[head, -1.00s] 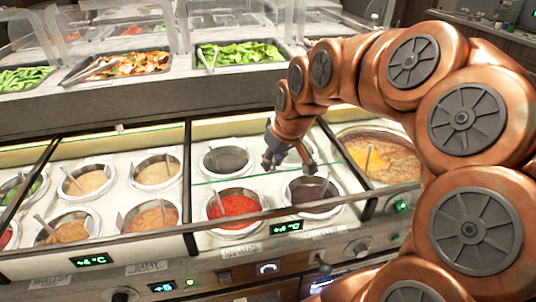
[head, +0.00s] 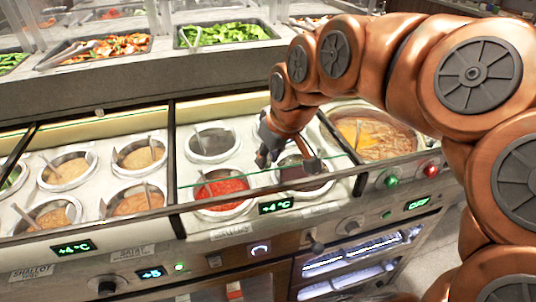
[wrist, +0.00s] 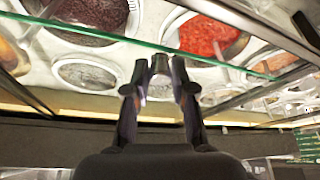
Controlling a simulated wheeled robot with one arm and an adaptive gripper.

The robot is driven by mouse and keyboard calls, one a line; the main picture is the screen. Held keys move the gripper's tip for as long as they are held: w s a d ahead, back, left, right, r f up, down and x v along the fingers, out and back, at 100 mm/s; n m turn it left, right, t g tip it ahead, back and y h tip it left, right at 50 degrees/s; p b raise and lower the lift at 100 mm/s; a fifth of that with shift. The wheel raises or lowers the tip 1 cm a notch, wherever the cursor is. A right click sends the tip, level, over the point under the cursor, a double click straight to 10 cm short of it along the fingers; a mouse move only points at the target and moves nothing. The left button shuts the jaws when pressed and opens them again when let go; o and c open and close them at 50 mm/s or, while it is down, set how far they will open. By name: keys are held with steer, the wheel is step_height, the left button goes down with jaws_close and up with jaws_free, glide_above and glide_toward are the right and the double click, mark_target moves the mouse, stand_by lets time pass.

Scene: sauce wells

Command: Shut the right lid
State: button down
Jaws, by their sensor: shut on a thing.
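The right lid (head: 225,179) is a clear glass panel with a green edge over the right-hand group of wells. Its edge crosses between the rear wells and the front red and dark wells. In the wrist view the green edge (wrist: 90,33) runs across just beyond my fingertips. My gripper (head: 287,163) is at this edge, above the dark sauce well (head: 303,171). In the wrist view my gripper (wrist: 160,76) is shut on a small grey cylindrical part (wrist: 160,62) at the edge, which looks like the lid's handle. The exact contact is partly hidden.
A red sauce well (head: 222,187) and a grey well (head: 212,144) lie left of my gripper. A large soup well (head: 375,138) is to the right. The front rail (head: 120,222) borders the counter. Salad trays (head: 225,34) stand behind.

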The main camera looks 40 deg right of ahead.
steer(key=c, duration=1.2)
jaws_free()
steer(key=shift+r, duration=0.15)
steer(key=shift+r, duration=4.9)
steer(key=shift+c, duration=0.2)
